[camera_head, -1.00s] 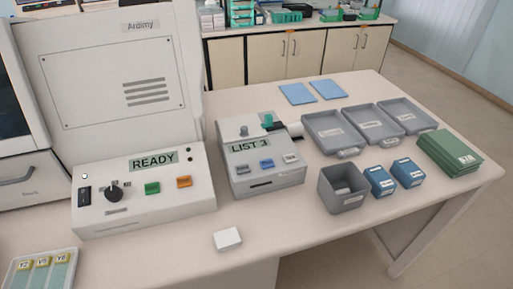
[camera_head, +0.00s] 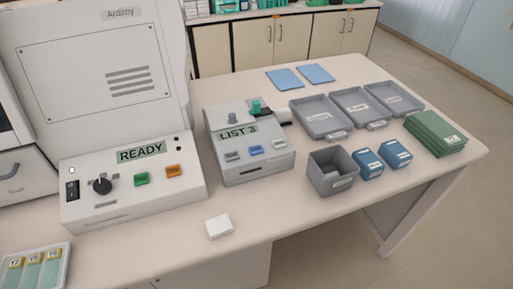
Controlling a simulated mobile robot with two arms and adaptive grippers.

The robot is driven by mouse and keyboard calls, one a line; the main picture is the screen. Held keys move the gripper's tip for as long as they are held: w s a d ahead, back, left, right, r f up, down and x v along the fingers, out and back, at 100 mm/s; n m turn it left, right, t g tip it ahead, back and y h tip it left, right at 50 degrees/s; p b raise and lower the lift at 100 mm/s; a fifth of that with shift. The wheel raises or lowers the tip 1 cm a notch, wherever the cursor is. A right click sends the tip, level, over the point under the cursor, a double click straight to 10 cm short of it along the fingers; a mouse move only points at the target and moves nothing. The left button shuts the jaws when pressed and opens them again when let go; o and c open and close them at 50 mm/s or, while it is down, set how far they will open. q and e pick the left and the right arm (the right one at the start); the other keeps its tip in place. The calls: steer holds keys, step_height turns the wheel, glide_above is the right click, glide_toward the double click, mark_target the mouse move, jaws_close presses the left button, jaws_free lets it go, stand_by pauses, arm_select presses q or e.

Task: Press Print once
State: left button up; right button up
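The label printer (camera_head: 250,147) is a small grey-white box near the middle of the bench. Its green display (camera_head: 237,133) reads "LIST 3". Below the display is a row of buttons: a grey one (camera_head: 233,156), a blue one (camera_head: 256,150) and a pale one (camera_head: 279,144). Their small lettering is too blurred to read, so I cannot tell which is Print. A dark slot shows on the printer's lower front. Neither of my grippers is in view.
A larger machine (camera_head: 130,190) showing "READY" stands to the left. A small white block (camera_head: 219,226) lies in front. To the right are an open grey bin (camera_head: 327,183), blue boxes (camera_head: 368,163), grey trays (camera_head: 318,122) and green folders (camera_head: 436,133). The front bench strip is mostly clear.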

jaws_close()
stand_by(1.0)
